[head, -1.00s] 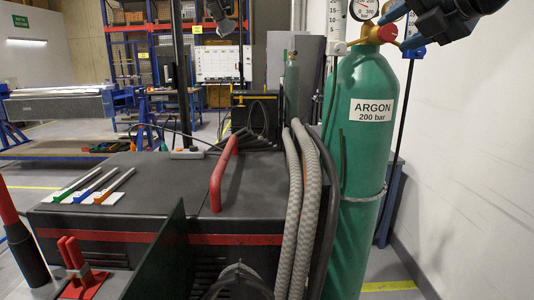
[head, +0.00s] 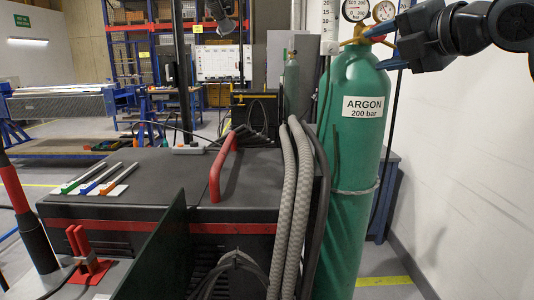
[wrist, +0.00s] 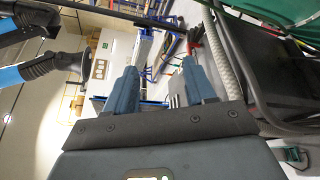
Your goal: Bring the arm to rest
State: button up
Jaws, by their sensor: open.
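My gripper (head: 378,48) is at the upper right in the head view, with its arm reaching in from the right edge. Its blue-tipped fingers are apart, beside the brass valve (head: 358,38) of the green argon cylinder (head: 350,150). I cannot tell whether they touch it. In the wrist view the two blue fingers (wrist: 160,75) stand apart with nothing visible held between them.
A dark welding machine (head: 150,190) with a red handle (head: 219,168) and grey hoses (head: 282,200) stands left of the cylinder. Two gauges (head: 370,11) sit above the valve. A white wall (head: 470,160) is at the right.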

jog(key=s+a+f+m+t+y, duration=0.1)
jog(key=s+a+f+m+t, duration=0.15)
jog(key=f+m, duration=0.5)
jog(key=s+a+f+m+t, duration=0.1)
jog(key=s+a+f+m, duration=0.25)
jog(key=f+m, duration=0.4)
jog(key=s+d+f+m+h, duration=0.1)
jog(key=s+f+m+h, duration=0.25)
jog(key=s+f, duration=0.45)
jog(key=s+f+m+h, duration=0.2)
jog(key=s+f+m, duration=0.35)
jog(key=f, duration=0.55)
jog(key=s+d+f+m+g+h, duration=0.15)
jog(key=s+f, duration=0.25)
jog(key=s, duration=0.6)
jog(key=s+d+f+m+h, duration=0.1)
jog(key=s+f+m, duration=0.1)
jog(key=s+f, duration=0.5)
jog(key=s+d+r+g, duration=0.1)
jog(key=s, duration=0.8)
jog(key=s+d+r+g, duration=0.1)
jog(key=s+d+r, duration=0.1)
jog(key=s, duration=0.7)
jog(key=shift+r+y, duration=0.3)
jog(key=shift+w+d+m, duration=0.1)
jog(key=shift+m, duration=0.15)
